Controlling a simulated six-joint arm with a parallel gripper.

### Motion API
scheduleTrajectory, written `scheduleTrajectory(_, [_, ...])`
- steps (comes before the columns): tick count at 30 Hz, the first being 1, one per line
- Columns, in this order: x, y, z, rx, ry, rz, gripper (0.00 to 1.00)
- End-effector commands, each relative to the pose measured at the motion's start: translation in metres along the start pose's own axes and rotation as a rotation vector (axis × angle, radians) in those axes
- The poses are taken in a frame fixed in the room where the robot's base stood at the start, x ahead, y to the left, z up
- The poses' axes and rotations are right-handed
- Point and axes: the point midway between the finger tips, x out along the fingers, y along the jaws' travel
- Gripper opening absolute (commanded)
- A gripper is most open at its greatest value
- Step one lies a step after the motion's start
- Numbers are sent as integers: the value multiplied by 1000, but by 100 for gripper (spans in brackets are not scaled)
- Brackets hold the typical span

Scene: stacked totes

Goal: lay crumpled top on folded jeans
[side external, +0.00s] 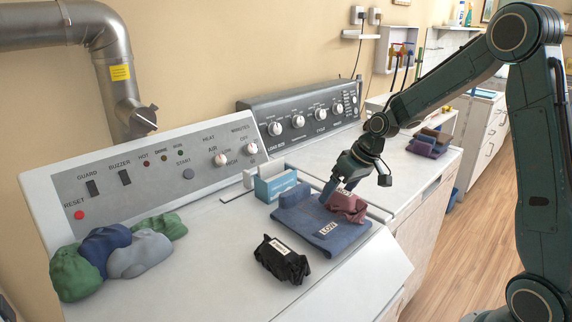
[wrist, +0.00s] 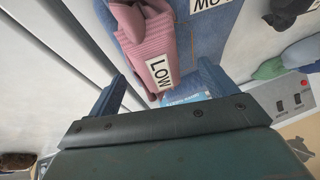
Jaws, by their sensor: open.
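The folded jeans (side external: 300,222) lie flat on the white machine top, with a white label near their front edge. The crumpled pink top (side external: 347,207) rests on the right part of the jeans. In the wrist view the top (wrist: 150,50) carries a label reading LOW, and the blue jeans (wrist: 215,35) show beside it. My gripper (side external: 338,188) is low over the top at its back side. In the wrist view its two blue fingers (wrist: 160,88) stand apart with the pink top's near end ahead between them. Whether either finger touches the top cannot be told.
A black crumpled bundle (side external: 283,259) with a label lies in front of the jeans. A light-blue box (side external: 275,185) stands behind them. Green, blue and grey cloths (side external: 112,258) are heaped at left. Folded cloths (side external: 428,145) lie farther back. White surface is clear left of the jeans.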

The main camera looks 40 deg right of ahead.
Motion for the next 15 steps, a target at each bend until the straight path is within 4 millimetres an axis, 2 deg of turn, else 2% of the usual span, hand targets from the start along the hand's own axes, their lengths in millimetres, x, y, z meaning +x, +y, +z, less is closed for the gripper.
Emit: scheduleTrajectory(15, [-76,1,-1,0,5,2,84])
